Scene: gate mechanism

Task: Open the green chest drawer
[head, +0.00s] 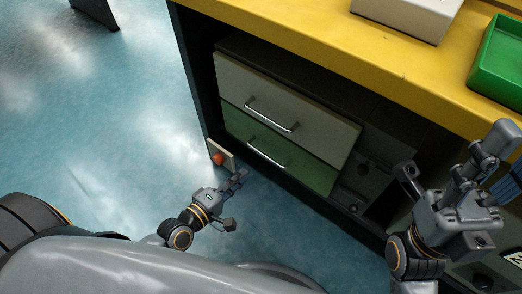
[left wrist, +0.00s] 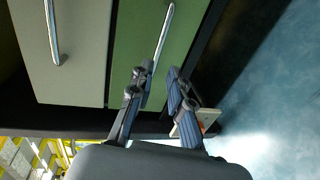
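The green drawer (head: 298,167) is the lower one in a dark cabinet under a yellow top and looks shut. Its silver bar handle (head: 268,154) runs across its front. In the left wrist view the green drawer (left wrist: 185,30) and its handle (left wrist: 163,32) lie ahead of the fingers. My left gripper (head: 236,200) is open and empty, just in front of and below the handle's left end, apart from it. In the wrist view, the left gripper's fingertips (left wrist: 158,76) are spread near one end of the handle. My right gripper (head: 450,165) is open and empty at the right.
A beige drawer (head: 290,100) with its own handle (head: 272,114) sits above the green one. A small plate with an orange knob (head: 218,158) is at the cabinet's left edge. A green tray (head: 500,65) and a white box (head: 410,15) rest on the yellow top (head: 330,45). Floor at left is clear.

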